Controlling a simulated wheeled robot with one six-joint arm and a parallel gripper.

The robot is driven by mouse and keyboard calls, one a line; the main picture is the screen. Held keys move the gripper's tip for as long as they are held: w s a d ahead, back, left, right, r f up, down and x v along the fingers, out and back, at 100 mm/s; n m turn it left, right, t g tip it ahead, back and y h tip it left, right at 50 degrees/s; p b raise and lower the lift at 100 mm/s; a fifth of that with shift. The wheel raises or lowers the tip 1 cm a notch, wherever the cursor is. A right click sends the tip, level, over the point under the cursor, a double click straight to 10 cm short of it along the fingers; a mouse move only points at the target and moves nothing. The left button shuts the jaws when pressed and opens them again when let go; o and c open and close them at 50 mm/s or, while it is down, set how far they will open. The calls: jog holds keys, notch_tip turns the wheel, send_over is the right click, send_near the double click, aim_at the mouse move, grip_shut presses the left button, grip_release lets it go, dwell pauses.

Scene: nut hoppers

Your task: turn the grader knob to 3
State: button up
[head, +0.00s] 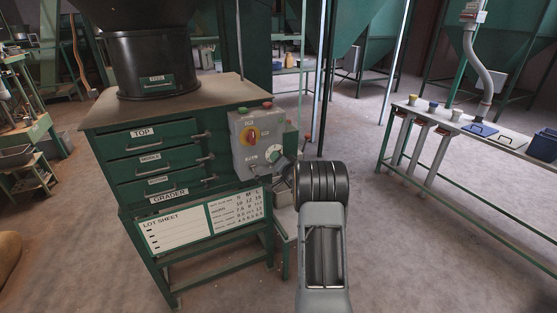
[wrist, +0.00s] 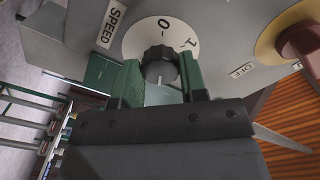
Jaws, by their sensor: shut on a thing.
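The black ribbed grader knob (wrist: 160,60) sits on a round white dial (wrist: 143,37) beside a SPEED label (wrist: 110,25) in the wrist view. The figures 0 and 1 show on the dial; other figures are hidden. The green fingers of my gripper (wrist: 161,72) are shut on the knob, one on each side. Which figure the knob points at I cannot tell. In the head view my gripper (head: 280,163) reaches the lower right of the grey control box (head: 240,152); the knob is hard to make out there.
A yellow and red switch (head: 250,135) is on the same box, above the knob. The green grader cabinet (head: 158,160) with drawers stands left, with a lot sheet (head: 180,228) below. A bench (head: 470,135) with small cups and trays stands right. Open floor lies between.

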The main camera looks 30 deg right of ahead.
jog(key=o, duration=0.9)
jog(key=shift+o, duration=0.2)
jog(key=s+a+b, duration=0.1)
jog(key=s+a, duration=0.1)
jog(key=s, duration=1.1)
jog(key=shift+s, duration=0.35)
